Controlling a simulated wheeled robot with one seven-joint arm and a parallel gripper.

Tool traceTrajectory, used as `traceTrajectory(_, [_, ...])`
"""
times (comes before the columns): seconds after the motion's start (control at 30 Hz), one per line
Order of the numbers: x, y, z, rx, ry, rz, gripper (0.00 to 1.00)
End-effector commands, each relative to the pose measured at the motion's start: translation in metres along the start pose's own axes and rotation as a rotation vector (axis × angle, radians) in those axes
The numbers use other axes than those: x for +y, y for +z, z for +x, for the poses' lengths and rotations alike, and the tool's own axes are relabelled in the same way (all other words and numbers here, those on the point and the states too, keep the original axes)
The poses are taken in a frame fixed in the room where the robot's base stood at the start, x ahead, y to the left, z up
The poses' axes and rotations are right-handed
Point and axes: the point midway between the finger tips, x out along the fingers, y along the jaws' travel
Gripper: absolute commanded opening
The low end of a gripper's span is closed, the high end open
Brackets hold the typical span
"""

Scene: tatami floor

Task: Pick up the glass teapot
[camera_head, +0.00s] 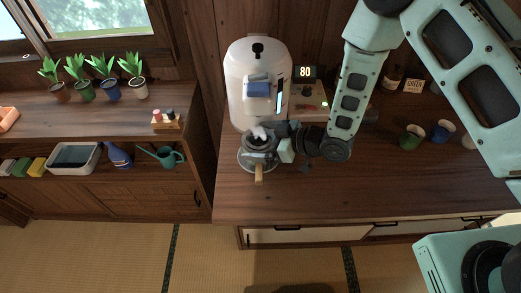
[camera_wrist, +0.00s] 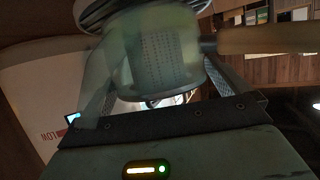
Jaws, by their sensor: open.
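The glass teapot (camera_wrist: 160,58) fills the middle of the wrist view, with its wooden handle (camera_wrist: 265,40) pointing right. In the head view the teapot (camera_head: 246,160) is at the front foot of the white water dispenser, its handle (camera_head: 259,173) pointing toward the counter's front edge. My gripper (camera_head: 268,140) reaches in from the right and partly hides the teapot. In the wrist view the gripper (camera_wrist: 165,75) is open, with one finger on each side of the glass body. I cannot tell whether the fingers touch the glass.
The white dispenser (camera_head: 258,80) stands close behind the teapot, with a display (camera_head: 305,72) reading 80 beside it. A green cup (camera_head: 411,137) and a blue cup (camera_head: 442,131) stand at the right of the counter. The counter's front (camera_head: 350,200) is clear.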

Motion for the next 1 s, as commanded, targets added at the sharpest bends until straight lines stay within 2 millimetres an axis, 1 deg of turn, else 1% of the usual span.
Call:
traceTrajectory(0.17, [0.0, 0.001, 0.0, 0.0, 0.0, 0.0, 1.0])
traceTrajectory(0.27, [0.0, 0.0, 0.0, 0.0, 0.0, 0.0, 0.75])
traceTrajectory(0.3, [0.0, 0.0, 0.0, 0.0, 0.0, 0.0, 0.64])
traceTrajectory(0.37, [0.0, 0.0, 0.0, 0.0, 0.0, 0.0, 0.47])
traceTrajectory(0.4, [0.0, -0.001, 0.0, 0.002, 0.0, -0.001, 0.43])
traceTrajectory(0.77, [0.0, -0.003, -0.001, 0.003, 0.0, -0.001, 0.43])
traceTrajectory(1.0, [0.0, -0.012, -0.005, 0.003, 0.0, -0.002, 0.43])
